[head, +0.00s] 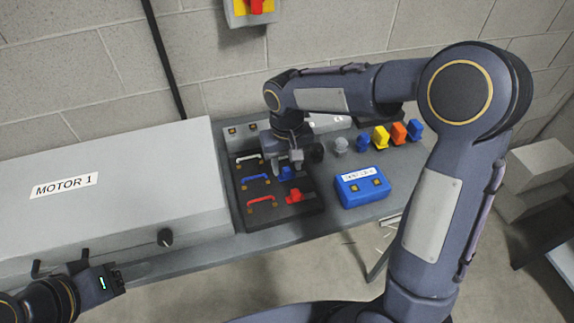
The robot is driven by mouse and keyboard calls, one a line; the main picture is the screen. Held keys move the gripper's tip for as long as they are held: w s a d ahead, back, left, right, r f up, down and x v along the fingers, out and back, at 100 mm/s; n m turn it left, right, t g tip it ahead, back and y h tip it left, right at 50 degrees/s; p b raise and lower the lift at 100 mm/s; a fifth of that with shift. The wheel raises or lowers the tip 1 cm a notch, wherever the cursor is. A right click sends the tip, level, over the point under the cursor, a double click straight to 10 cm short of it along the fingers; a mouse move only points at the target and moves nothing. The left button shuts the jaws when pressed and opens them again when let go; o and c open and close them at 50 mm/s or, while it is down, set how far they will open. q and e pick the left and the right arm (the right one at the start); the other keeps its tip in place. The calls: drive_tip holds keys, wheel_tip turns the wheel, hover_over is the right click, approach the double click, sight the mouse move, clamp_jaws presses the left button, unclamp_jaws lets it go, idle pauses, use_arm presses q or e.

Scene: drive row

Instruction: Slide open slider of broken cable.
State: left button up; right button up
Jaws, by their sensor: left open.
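A dark panel (248,219) lies on the bench. Its left side carries a row of short cables: a whitish-red one (248,157), a blue one (256,178) and a red one (262,201). On its right side sit a blue slider (287,173) and a red slider (294,197). Any slider at the far row is hidden by my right gripper (297,160), which points down over the panel just behind the blue slider. Its jaw gap and any contact are too small to tell. Which cable is broken does not show. My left gripper (128,272) is open, low at the left.
A large grey box labelled MOTOR 1 (130,190) fills the bench's left. A blue labelled box (362,187) stands right of the panel. Behind it are yellow (380,137), orange (399,132) and blue (416,128) pieces. My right arm spans above the bench. The wall closes the back.

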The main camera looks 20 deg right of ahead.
drive_tip(key=shift+f, duration=0.65)
clamp_jaws()
drive_tip(key=shift+d, duration=1.2)
unclamp_jaws()
drive_tip(key=shift+r, duration=0.15)
